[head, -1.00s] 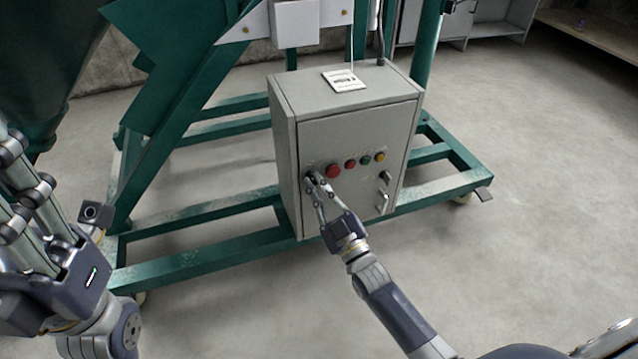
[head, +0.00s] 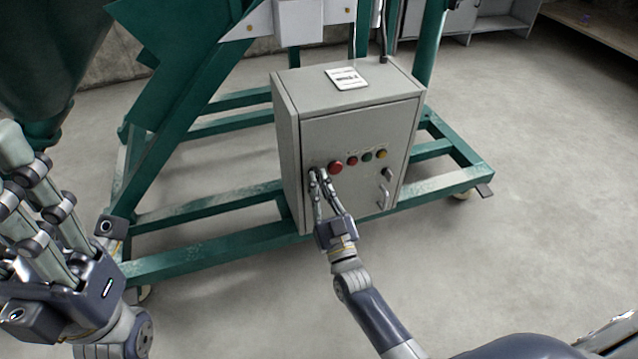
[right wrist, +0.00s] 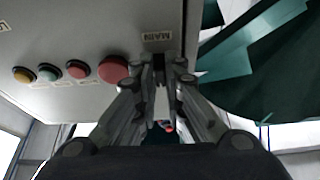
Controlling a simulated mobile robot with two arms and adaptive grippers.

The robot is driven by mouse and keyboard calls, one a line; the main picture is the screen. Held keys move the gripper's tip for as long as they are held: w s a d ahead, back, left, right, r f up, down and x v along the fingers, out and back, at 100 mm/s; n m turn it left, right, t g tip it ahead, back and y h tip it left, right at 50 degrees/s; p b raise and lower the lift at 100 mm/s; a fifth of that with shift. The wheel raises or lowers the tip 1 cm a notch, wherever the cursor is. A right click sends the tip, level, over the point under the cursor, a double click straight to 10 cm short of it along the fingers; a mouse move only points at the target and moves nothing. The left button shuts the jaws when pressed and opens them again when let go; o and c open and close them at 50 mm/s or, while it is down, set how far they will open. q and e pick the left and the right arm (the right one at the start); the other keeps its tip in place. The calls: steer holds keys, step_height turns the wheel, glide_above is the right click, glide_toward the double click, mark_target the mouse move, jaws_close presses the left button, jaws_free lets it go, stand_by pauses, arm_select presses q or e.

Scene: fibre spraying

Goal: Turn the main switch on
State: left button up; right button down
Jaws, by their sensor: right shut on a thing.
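The main switch sits at the left of the grey control box's front (head: 345,140), left of the red button. My right gripper (head: 318,174) is shut on the main switch, and its fingers hide most of the knob. In the right wrist view the fingertips (right wrist: 164,66) meet right beside the MAIN label (right wrist: 157,37), which appears upside down. The knob's position cannot be made out. My left gripper (head: 28,160) is raised at the left edge, away from the box; its finger gap is unclear.
A large red button (head: 335,167), small coloured buttons (head: 367,156) and a door handle (head: 383,198) are on the box front. A white card (head: 345,78) lies on top. The green frame (head: 215,243) surrounds the box's base. The floor in front is clear.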

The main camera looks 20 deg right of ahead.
steer(key=shift+f, duration=0.1)
steer(key=c, duration=1.7)
jaws_free()
steer(key=v, duration=1.2)
